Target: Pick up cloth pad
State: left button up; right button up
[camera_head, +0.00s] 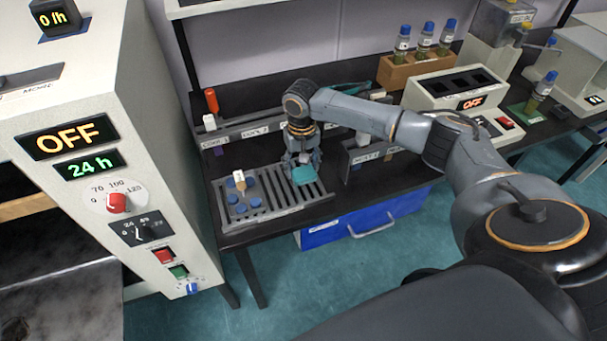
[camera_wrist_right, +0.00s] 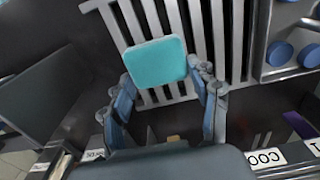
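The cloth pad (camera_head: 303,175) is a small teal square at the right part of the slotted grey rack (camera_head: 322,197). In the right wrist view the pad (camera_wrist_right: 156,62) lies over the rack's slats (camera_wrist_right: 205,40), slightly turned. My right gripper (camera_head: 302,165) reaches down over it. In the wrist view its fingers (camera_wrist_right: 163,78) are spread wide, one at each side of the pad. I cannot tell whether they touch its edges, or whether the pad rests on the slats. My left gripper is not in view.
A tray with blue round caps (camera_head: 237,198) fills the rack's left part. Labelled grey rails (camera_head: 240,133) stand behind. A large white oven (camera_head: 150,120) rises to the left; a blue drawer (camera_head: 325,232) hangs below the table.

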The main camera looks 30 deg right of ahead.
aim_at(303, 169)
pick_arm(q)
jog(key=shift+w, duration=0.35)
pick_arm(e)
jog(key=shift+r, duration=0.55)
notch_tip(303, 169, up, 2)
jog(key=shift+s+r+b, duration=0.15)
jog(key=shift+r+b, duration=0.1)
jog(key=shift+b, duration=0.2)
pick_arm(q)
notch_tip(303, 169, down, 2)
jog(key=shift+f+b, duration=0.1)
jog(key=shift+b, duration=0.6)
pick_arm(e)
jog(key=s+r, duration=0.9)
jog(key=s, duration=0.4)
jog(key=shift+s+d+r, duration=0.2)
jog(key=shift+s+d, duration=0.15)
jog(key=shift+d, duration=0.1)
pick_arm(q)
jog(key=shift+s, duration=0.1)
